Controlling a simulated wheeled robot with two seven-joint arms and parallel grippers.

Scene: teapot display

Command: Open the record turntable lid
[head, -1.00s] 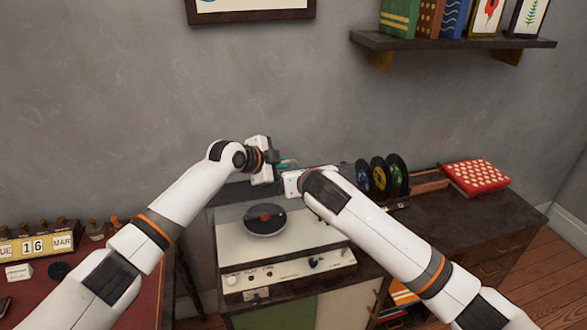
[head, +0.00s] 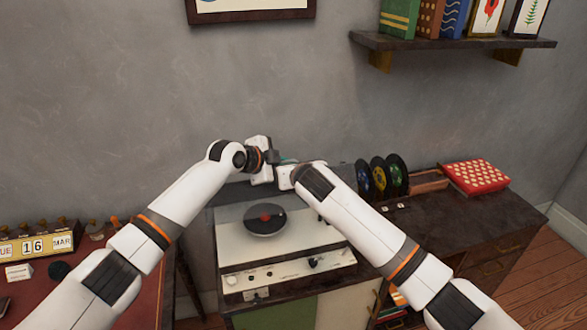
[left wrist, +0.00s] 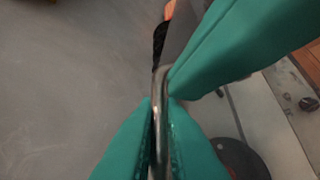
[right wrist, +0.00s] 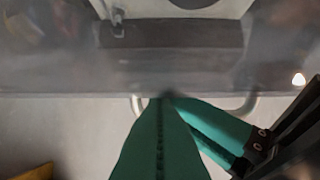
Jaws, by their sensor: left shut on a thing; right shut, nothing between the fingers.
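The white record turntable (head: 290,272) stands on a dark cabinet, with a black record (head: 264,220) on its platter. Its translucent grey lid (head: 345,178) appears raised at the back; the arms partly cover it and its exact angle is hard to tell. My left gripper (head: 286,161) is shut on the lid's metal handle (left wrist: 161,90), between its teal fingers in the left wrist view. My right gripper (right wrist: 166,98) is shut and empty, its fingertips close to the curved handle (right wrist: 250,104) and lid edge; whether they touch is unclear.
Colourful discs (head: 380,178) stand in a rack right of the turntable, with a red dotted box (head: 476,177) beyond. A wall shelf (head: 450,42) holds books above. A calendar (head: 38,244) stands on the red desk at left. The grey wall is close behind the grippers.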

